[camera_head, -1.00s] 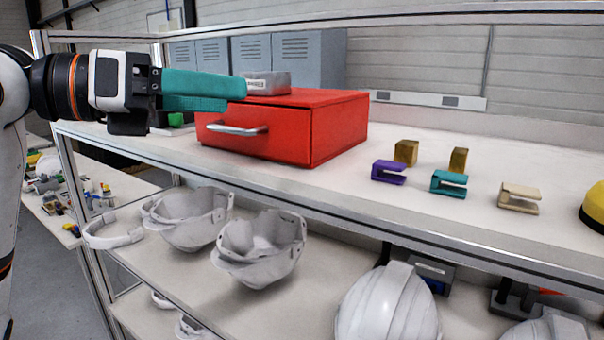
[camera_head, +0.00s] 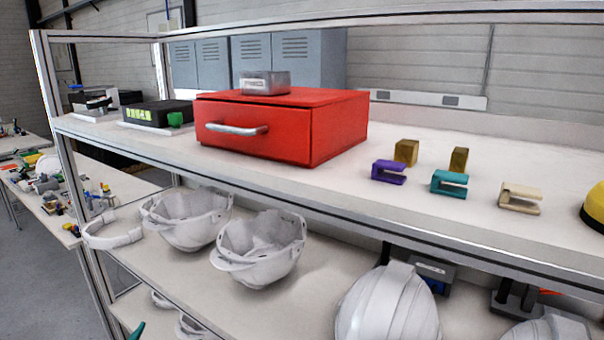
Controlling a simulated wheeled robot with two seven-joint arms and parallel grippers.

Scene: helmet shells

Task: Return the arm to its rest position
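Only a small teal tip of my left gripper (camera_head: 137,331) shows at the bottom left edge, in front of the shelf unit's lower part. The rest of the gripper and its arm are out of frame, so whether it is open or shut is hidden. My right gripper is not in view. The red drawer box (camera_head: 338,128) stands on the upper shelf with its drawer shut and a small grey metal block (camera_head: 265,83) on top.
The upper shelf holds purple (camera_head: 388,171), teal (camera_head: 449,184) and beige (camera_head: 519,197) clips. White helmet shells (camera_head: 262,250) stand on the shelf below. A metal post (camera_head: 72,185) bounds the unit's left side. The floor at far left is clear.

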